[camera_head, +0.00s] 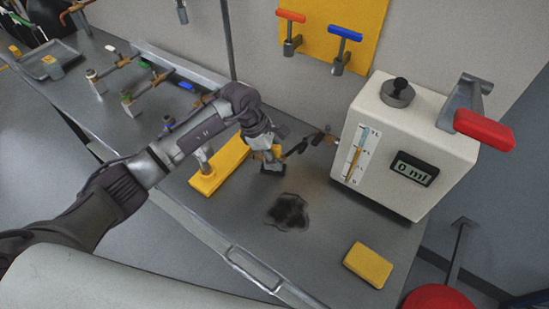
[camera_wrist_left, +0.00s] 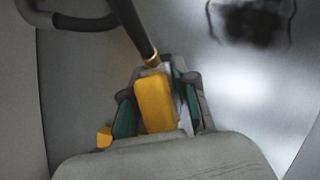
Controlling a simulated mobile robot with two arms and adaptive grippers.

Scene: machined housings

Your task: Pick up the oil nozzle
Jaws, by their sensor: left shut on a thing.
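My left gripper (camera_head: 273,160) is low over the bench beside the white dispenser. In the left wrist view the gripper (camera_wrist_left: 155,98) has its green-padded fingers closed on both sides of a yellow block-shaped part (camera_wrist_left: 154,106), which I take to be the oil nozzle. A black tube (camera_wrist_left: 134,28) with a brass-coloured end meets the top of this part. In the head view only a little yellow (camera_head: 277,151) shows at the fingers; the rest is hidden by the gripper. I cannot tell whether it touches the bench. My right gripper is not in view.
The white dispenser (camera_head: 425,135), with a red lever (camera_head: 484,130) and a "0 ml" display, stands close to the right. A yellow bracket (camera_head: 207,182) is left of the gripper. A dark stain (camera_head: 288,211) and yellow sponge (camera_head: 368,265) lie nearer the bench front.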

